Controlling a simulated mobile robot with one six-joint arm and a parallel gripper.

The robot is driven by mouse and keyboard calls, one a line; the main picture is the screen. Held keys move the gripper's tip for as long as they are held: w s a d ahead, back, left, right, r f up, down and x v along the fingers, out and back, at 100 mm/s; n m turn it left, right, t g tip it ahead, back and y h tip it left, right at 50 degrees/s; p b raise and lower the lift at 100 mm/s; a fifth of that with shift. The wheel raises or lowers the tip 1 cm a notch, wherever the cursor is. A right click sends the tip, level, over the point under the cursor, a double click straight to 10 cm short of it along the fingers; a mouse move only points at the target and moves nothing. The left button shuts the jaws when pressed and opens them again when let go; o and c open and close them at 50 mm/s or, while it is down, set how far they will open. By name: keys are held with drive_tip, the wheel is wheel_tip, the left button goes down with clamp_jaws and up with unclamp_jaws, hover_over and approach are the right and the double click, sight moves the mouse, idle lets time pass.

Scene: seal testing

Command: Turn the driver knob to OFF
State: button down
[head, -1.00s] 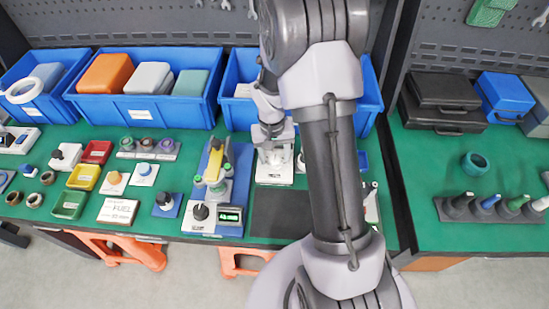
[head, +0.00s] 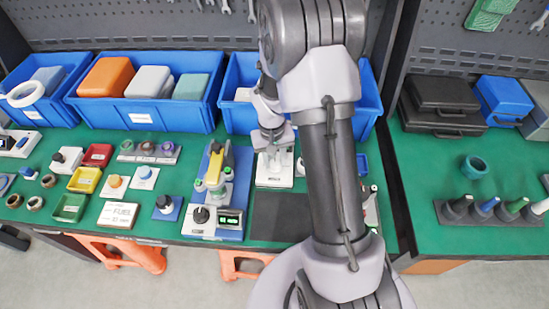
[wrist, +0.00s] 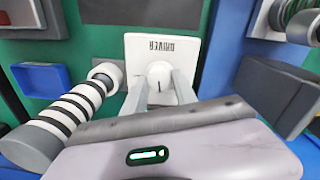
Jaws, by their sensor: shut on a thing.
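The driver knob (wrist: 158,76) is a round white knob with a short dark mark, standing on a white plate (wrist: 135,46) lettered DRIVER, which reads upside down in the wrist view. My gripper (wrist: 160,82) is shut on the knob, one finger on each side. The mark points roughly along the fingers. In the head view my gripper (head: 272,150) is over the white plate (head: 267,181) on the green bench, and it hides most of the knob. I cannot read any position labels around the knob.
A blue fixture with a yellow top (head: 215,165) and a black knob (head: 200,215) stands just left of the plate. A dark mat (head: 280,218) lies in front. Blue bins (head: 145,112) line the back. In the wrist view a black-and-white striped cylinder (wrist: 70,112) is close on the left.

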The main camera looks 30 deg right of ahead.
sight(272, 164)
drive_tip(key=n+p, duration=0.1)
drive_tip(key=n, duration=0.2)
drive_tip(key=shift+r+n+p, duration=0.1)
drive_tip(key=shift+n+p, duration=0.2)
drive_tip(key=shift+n, duration=0.1)
drive_tip(key=shift+n+p, duration=0.55)
drive_tip(key=shift+n, duration=0.85)
drive_tip(key=c, duration=1)
unclamp_jaws()
wheel_tip(272, 164, up, 17)
drive_tip(key=p, duration=0.5)
drive_tip(key=shift+s+a+p, duration=0.15)
drive_tip(key=shift+a+p, duration=0.15)
drive_tip(key=shift+a, duration=0.15)
